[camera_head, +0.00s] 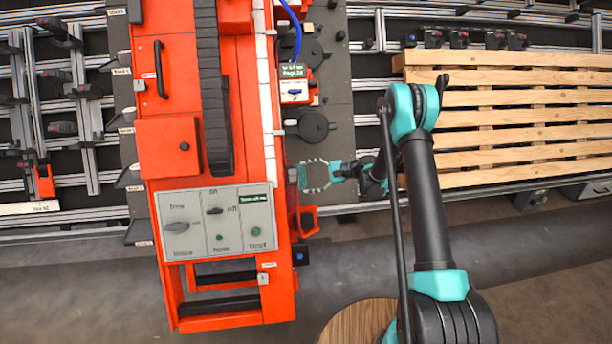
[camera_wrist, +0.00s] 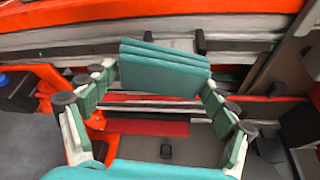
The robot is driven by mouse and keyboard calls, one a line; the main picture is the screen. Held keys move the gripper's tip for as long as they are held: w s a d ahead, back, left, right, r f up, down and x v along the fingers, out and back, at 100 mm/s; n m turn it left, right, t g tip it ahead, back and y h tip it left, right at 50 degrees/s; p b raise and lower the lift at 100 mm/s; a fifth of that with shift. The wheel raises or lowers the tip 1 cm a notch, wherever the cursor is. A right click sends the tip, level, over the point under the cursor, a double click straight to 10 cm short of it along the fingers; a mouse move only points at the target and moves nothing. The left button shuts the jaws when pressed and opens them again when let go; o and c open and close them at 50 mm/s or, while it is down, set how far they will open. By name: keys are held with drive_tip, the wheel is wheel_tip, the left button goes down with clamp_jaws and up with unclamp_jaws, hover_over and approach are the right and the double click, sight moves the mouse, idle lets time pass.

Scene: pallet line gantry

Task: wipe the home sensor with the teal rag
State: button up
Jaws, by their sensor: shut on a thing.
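The teal rag (camera_wrist: 165,68), a folded stack of layers, is held between the fingertips of my gripper (camera_wrist: 160,80) in the wrist view. My gripper is shut on it from both sides. In the head view my gripper (camera_head: 315,175) is just right of the orange machine's edge, and the rag (camera_head: 303,177) shows as a small teal patch at its tips. The rag is in front of the machine's rail in the wrist view; I cannot tell whether it touches anything. I cannot pick out the home sensor for certain among the small parts on the machine's side.
The orange machine (camera_head: 230,80) carries a grey control panel (camera_head: 216,222) with knobs. An orange bracket (camera_head: 308,222) juts out below my gripper. A blue-buttoned black box (camera_head: 300,254) sits lower on its side. A wooden pallet (camera_head: 520,110) lies at right, a round wooden top (camera_head: 352,322) in front.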

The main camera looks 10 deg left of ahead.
drive_tip(key=shift+s, duration=0.35)
drive_tip(key=w+d, duration=0.1)
drive_tip(key=d, duration=0.5)
drive_tip(key=shift+w, duration=0.4)
drive_tip(key=shift+w+d, duration=0.25)
drive_tip(key=shift+d, duration=0.45)
drive_tip(key=shift+w+d, duration=0.2)
drive_tip(key=shift+d, duration=0.45)
